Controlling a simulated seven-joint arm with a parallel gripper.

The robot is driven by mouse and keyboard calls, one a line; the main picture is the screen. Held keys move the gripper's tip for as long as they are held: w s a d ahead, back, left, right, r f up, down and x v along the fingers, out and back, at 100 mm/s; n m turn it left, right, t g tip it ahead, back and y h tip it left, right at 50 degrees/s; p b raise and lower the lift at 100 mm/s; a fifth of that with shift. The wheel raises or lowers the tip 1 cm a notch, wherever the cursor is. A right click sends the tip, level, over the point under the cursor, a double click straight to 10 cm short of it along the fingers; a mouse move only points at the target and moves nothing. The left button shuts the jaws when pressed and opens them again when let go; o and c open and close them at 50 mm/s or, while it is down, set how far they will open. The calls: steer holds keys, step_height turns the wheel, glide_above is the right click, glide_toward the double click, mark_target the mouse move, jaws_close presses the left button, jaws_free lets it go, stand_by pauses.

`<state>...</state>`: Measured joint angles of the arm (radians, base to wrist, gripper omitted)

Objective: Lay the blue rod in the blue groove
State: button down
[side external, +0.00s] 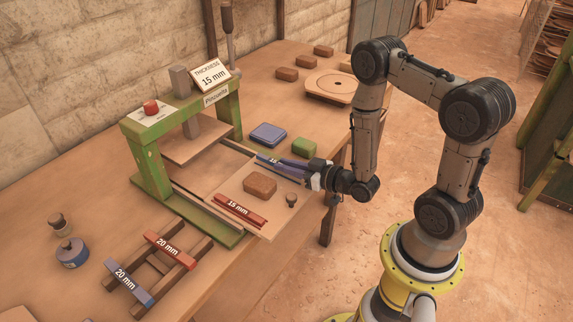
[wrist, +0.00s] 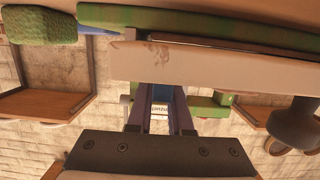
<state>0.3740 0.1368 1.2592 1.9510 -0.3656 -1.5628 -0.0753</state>
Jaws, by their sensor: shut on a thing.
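My gripper (side external: 293,171) is at the back right edge of the light sliding board, reaching in level from the right, and is shut on a blue rod (side external: 266,158). The rod's white label is partly hidden by the fingers. The rod lies along the board's back edge; I cannot tell whether it touches the board or sits in a groove. The blue groove cannot be made out. In the wrist view the fingers (wrist: 160,118) hold a narrow blue strip of the rod (wrist: 161,96). A second blue rod (side external: 129,282), marked 20 mm, lies on the wooden rack.
A brown block (side external: 260,185), a red 15 mm rod (side external: 240,211) and a small dark knob (side external: 292,200) are on the board. The green press frame (side external: 151,165) stands left. A blue pad (side external: 268,134) and green block (side external: 304,147) lie behind. A red 20 mm rod (side external: 170,249) is on the rack.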

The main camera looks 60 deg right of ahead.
steer(key=shift+f, duration=0.55)
